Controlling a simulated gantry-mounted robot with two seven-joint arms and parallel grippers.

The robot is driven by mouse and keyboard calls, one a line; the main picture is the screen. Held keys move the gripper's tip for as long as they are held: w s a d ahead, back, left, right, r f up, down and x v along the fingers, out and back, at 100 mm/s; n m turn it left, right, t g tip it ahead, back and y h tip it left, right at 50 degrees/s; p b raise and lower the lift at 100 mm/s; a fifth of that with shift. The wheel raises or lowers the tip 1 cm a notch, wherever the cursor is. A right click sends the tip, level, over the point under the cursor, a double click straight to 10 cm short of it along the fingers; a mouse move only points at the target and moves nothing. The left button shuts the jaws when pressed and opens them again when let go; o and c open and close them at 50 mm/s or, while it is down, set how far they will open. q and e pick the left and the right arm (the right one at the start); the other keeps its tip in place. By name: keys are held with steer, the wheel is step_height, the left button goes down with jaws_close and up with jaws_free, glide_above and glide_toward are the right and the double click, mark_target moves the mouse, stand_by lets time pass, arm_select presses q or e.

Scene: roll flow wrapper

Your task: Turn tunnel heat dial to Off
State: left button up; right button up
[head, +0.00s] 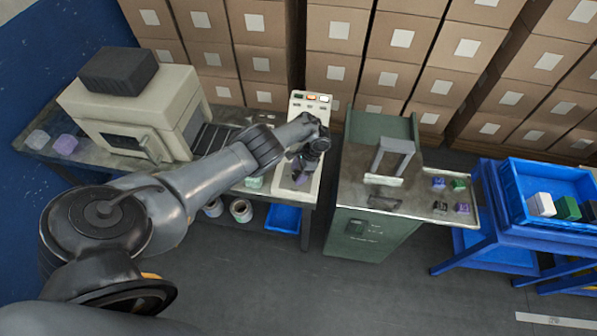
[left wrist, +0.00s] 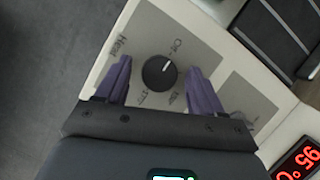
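The tunnel heat dial (left wrist: 159,73) is a round black knob on a grey plate marked "Heat" in the left wrist view. Its white mark points up and right, roughly toward the label that reads like "Off". My left gripper (left wrist: 161,88) is open, with one purple finger on each side of the dial and visible gaps between fingers and knob. In the head view my left gripper (head: 301,176) is over the cream control panel (head: 311,115), and the arm hides the dial there. My right gripper is not in view.
A red display (left wrist: 297,161) reading about 95 °C is at the lower right of the left wrist view. The cream tunnel machine (head: 135,105) stands left of the panel. A green cabinet (head: 362,235) stands to the right, with a floor gap between.

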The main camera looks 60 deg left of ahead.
arm_select(q)
steer(key=p+v, duration=0.3)
steer(key=v, duration=0.7)
steer(key=shift+r, duration=0.4)
steer(key=shift+w, duration=0.15)
